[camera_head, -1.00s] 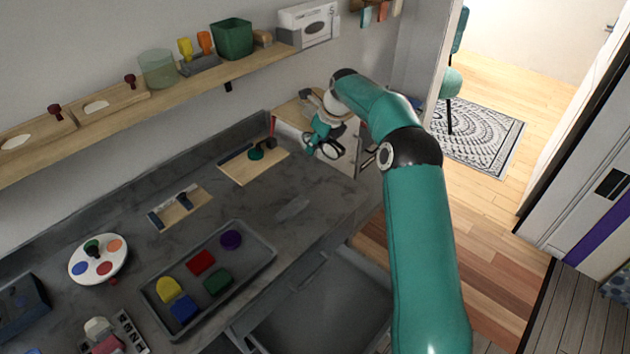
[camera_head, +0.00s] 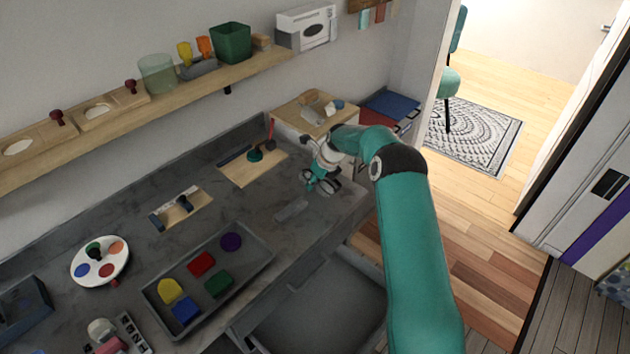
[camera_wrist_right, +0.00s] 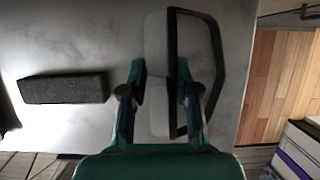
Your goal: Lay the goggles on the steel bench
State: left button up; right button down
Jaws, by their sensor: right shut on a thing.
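My right gripper (camera_head: 314,180) is shut on the goggles (camera_head: 333,182), over the right end of the grey steel bench (camera_head: 240,208). The goggles have a black frame and pale clear lenses. In the right wrist view the goggles (camera_wrist_right: 211,75) stand upright in the picture between the fingers of the gripper (camera_wrist_right: 160,88), with the bench top (camera_wrist_right: 75,45) behind them. I cannot tell whether they touch the bench. My left gripper is not in view.
A dark grey block (camera_head: 292,210) lies close by on the bench; it also shows in the wrist view (camera_wrist_right: 65,88). A wooden board (camera_head: 250,168) with a green-based stand lies behind. A tray (camera_head: 245,262) of coloured blocks is to the left. The bench edge is near on the right.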

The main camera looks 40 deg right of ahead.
jog(key=c, duration=0.9)
grip_release()
jog(key=shift+o, duration=0.2)
jog(key=shift+r, duration=0.1)
jog(key=b+v, duration=0.2)
jog(key=v, duration=0.9)
jog(key=shift+s+r, duration=0.15)
jog(key=shift+r, duration=0.25)
